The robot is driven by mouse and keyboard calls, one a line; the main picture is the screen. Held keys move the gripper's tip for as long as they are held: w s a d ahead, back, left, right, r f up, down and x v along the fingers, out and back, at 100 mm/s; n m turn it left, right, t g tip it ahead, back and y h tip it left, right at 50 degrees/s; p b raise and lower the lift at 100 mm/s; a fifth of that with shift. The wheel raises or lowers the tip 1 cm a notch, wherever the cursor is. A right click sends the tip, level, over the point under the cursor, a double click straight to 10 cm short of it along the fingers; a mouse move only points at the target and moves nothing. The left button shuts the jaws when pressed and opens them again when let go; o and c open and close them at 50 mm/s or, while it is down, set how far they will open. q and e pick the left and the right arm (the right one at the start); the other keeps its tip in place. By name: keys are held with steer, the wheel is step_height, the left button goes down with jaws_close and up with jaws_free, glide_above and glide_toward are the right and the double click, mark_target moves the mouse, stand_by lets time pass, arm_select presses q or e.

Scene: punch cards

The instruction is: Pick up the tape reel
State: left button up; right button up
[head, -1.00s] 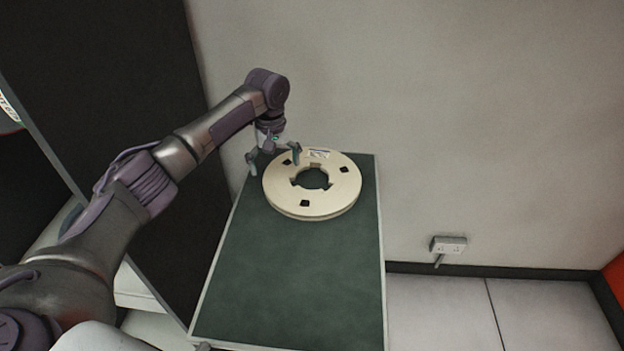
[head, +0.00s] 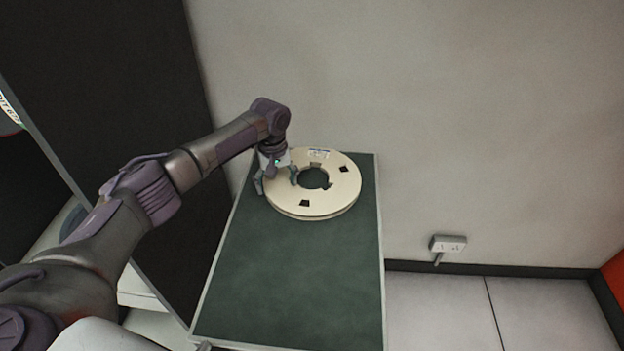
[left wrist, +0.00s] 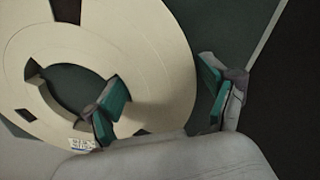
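The cream tape reel (head: 330,202) lies flat on the green top of a small table (head: 290,275), near its far end by the wall. It also shows in the left wrist view (left wrist: 150,50), with its dark centre hole and slots. My left gripper (head: 277,183) is at the reel's left rim. In the left wrist view the left gripper (left wrist: 165,97) is open: one finger is over the reel's face near the centre hole, the other just outside the rim. The reel's flange lies between them. I cannot tell whether either finger touches it. My right gripper is not in view.
A grey wall (head: 450,120) stands behind and right of the table. A white socket (head: 448,244) sits low on it. A dark tall panel (head: 120,90) rises at the left. The front of the tabletop is clear.

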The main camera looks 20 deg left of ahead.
arm_select(q)
steer(key=c, duration=1.3)
steer(key=shift+w+r, duration=0.1)
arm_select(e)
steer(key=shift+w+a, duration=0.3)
arm_select(q)
steer(key=shift+r, duration=0.15)
steer(key=shift+r, duration=0.55)
steer(key=r, duration=0.3)
steer(key=shift+d, duration=0.4)
steer(key=s+d+r+b, duration=0.1)
steer(key=s+d+r, duration=0.15)
steer(key=d, duration=0.25)
steer(key=s+d+r, duration=0.1)
steer(key=d+r, duration=0.3)
steer(key=d, duration=0.1)
steer(key=r+p, duration=0.4)
steer(key=p, duration=0.1)
steer(key=r+p, duration=0.4)
steer(key=p, duration=0.2)
steer(key=r+p, duration=0.5)
steer(key=p, duration=0.1)
steer(key=shift+s+d, duration=0.1)
steer(key=shift+s, duration=0.15)
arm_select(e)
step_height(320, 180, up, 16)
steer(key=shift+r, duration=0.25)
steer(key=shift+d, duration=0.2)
